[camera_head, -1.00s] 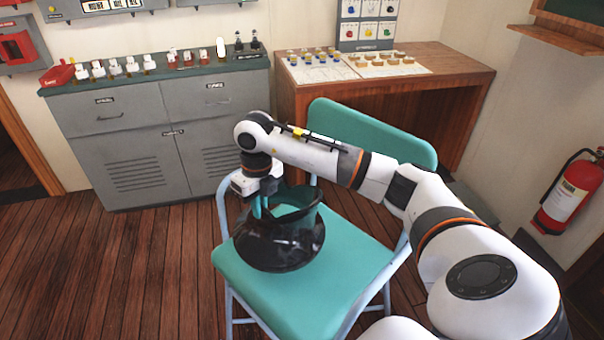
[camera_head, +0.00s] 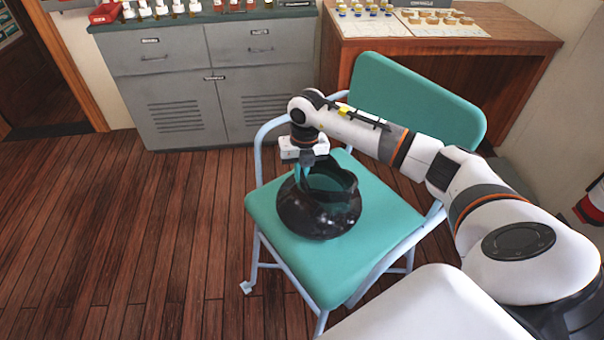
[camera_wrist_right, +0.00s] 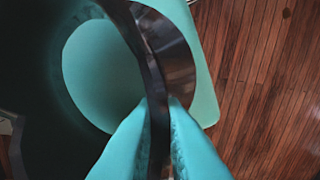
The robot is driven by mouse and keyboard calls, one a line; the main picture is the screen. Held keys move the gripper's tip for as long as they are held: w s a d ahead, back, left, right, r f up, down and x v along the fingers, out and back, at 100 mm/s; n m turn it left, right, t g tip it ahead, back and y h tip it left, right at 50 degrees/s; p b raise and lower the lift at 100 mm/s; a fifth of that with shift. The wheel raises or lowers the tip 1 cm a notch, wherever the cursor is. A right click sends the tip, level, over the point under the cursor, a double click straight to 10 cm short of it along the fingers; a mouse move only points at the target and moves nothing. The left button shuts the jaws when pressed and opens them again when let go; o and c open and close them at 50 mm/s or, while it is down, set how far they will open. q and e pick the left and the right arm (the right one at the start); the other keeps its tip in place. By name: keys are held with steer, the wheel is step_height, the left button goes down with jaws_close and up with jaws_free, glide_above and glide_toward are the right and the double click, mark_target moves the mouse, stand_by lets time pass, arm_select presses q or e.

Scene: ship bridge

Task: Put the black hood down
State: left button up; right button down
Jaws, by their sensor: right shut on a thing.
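The black hood (camera_head: 318,215) is a round, glossy, dark bowl-like shape with an open top. In the head view it is upright over the seat of the teal chair (camera_head: 275,225); whether it touches the seat cannot be told. My right gripper (camera_head: 306,178) comes down at the hood's far left rim. In the right wrist view its two teal fingers (camera_wrist_right: 160,125) are shut on the thin dark rim of the hood (camera_wrist_right: 152,60), with teal seat (camera_wrist_right: 100,70) showing inside the rim. My left gripper is in neither view.
The chair's backrest (camera_head: 420,95) rises behind my right arm. A grey cabinet (camera_head: 180,90) with small items on top stands behind at left, and a wooden desk (camera_head: 520,60) behind at right. The wooden floor (camera_head: 120,240) at left is clear.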

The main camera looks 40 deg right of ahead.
step_height(320, 180, down, 2)
steer(key=c, duration=1.5)
jaws_free()
steer(key=shift+r, duration=0.1)
step_height(320, 180, up, 12)
steer(key=b, duration=0.1)
steer(key=shift+s+d+b, duration=0.2)
steer(key=shift+d+b, duration=0.1)
steer(key=shift+d, duration=0.1)
